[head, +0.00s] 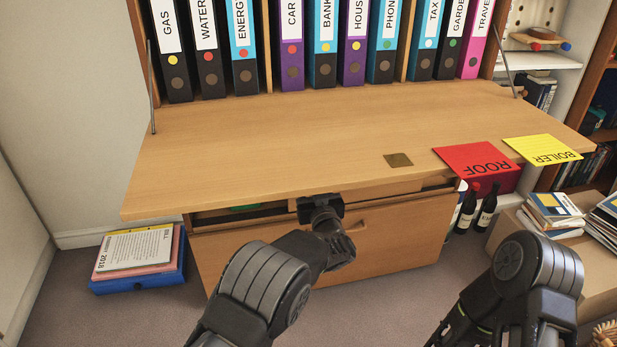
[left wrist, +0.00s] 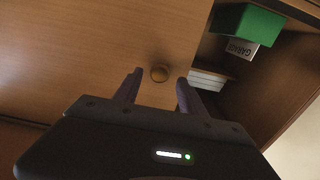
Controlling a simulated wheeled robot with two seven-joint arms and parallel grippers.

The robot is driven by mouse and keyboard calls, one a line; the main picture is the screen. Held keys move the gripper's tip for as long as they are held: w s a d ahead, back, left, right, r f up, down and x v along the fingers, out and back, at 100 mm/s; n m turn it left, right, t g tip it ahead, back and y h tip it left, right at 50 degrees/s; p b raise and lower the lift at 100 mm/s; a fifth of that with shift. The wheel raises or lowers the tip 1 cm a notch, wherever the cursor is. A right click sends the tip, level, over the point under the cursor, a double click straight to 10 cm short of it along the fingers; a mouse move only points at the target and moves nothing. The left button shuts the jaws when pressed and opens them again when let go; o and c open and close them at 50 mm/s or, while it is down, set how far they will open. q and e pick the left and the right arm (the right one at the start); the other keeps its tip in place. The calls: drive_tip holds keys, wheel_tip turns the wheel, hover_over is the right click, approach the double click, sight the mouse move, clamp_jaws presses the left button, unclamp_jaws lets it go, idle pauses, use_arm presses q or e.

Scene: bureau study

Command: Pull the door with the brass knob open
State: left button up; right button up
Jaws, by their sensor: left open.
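In the head view my left gripper (head: 320,205) is just under the front edge of the fold-down desk flap (head: 250,140), which hides the knob and most of the door. My right arm shows at the lower right, but its fingertips are out of view.
An open space beside the door holds a green box (left wrist: 250,25). A wooden front panel (head: 390,240) is below the flap. Red (head: 475,160) and yellow (head: 540,149) folders lie on the flap's right.

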use_arm(q)
drive_tip(key=p+v, duration=0.1)
drive_tip(key=v, duration=0.4)
idle(0.3)
